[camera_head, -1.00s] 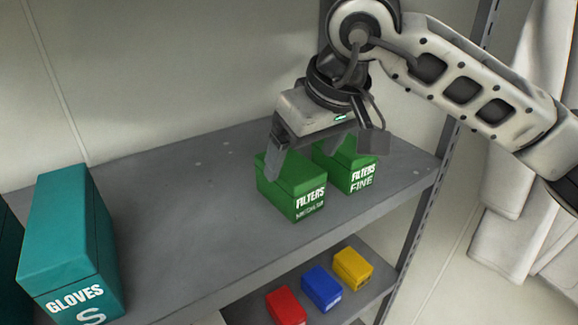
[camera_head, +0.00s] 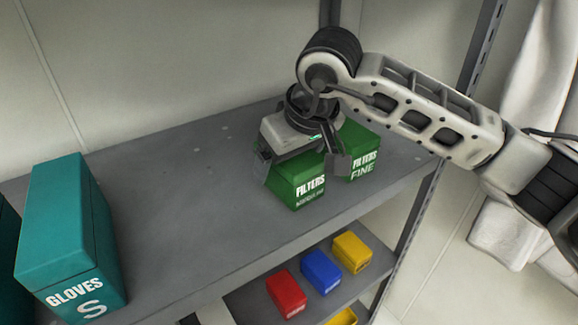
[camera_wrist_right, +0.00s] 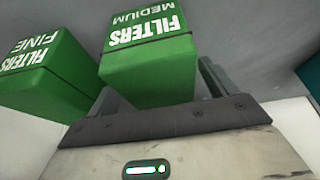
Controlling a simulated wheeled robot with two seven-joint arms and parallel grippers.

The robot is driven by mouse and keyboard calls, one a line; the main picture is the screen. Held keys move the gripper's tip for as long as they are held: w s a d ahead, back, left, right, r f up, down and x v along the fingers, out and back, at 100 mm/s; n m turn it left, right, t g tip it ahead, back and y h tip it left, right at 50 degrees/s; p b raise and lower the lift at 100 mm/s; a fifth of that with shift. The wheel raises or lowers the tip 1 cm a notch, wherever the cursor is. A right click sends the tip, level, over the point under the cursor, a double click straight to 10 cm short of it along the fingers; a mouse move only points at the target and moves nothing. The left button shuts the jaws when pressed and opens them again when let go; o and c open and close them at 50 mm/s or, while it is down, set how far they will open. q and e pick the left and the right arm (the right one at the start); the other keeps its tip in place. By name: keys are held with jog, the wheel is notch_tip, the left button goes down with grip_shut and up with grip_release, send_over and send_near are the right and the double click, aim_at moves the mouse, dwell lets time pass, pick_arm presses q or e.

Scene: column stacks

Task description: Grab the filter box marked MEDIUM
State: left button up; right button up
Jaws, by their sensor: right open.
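The green filter box marked MEDIUM (camera_head: 300,186) stands on the upper grey shelf, label facing front. It also shows in the right wrist view (camera_wrist_right: 148,70), between the two fingers. My right gripper (camera_head: 302,165) is lowered over this box, with one finger at its left side and one at its right. The gripper is open; I cannot tell whether the fingers touch the box. The green filter box marked FINE (camera_head: 363,158) stands just to the right and also shows in the wrist view (camera_wrist_right: 45,75). My left gripper is not in view.
A teal GLOVES S box (camera_head: 68,240) stands at the left of the upper shelf (camera_head: 185,215). Red (camera_head: 287,293), blue (camera_head: 321,272) and yellow (camera_head: 351,252) boxes sit on the lower shelf. A shelf post (camera_head: 408,235) rises at the right. The shelf between GLOVES and MEDIUM is clear.

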jog(key=shift+f+b, duration=0.25)
jog(key=shift+b, duration=0.25)
dwell(0.3)
jog(key=c, duration=1.1)
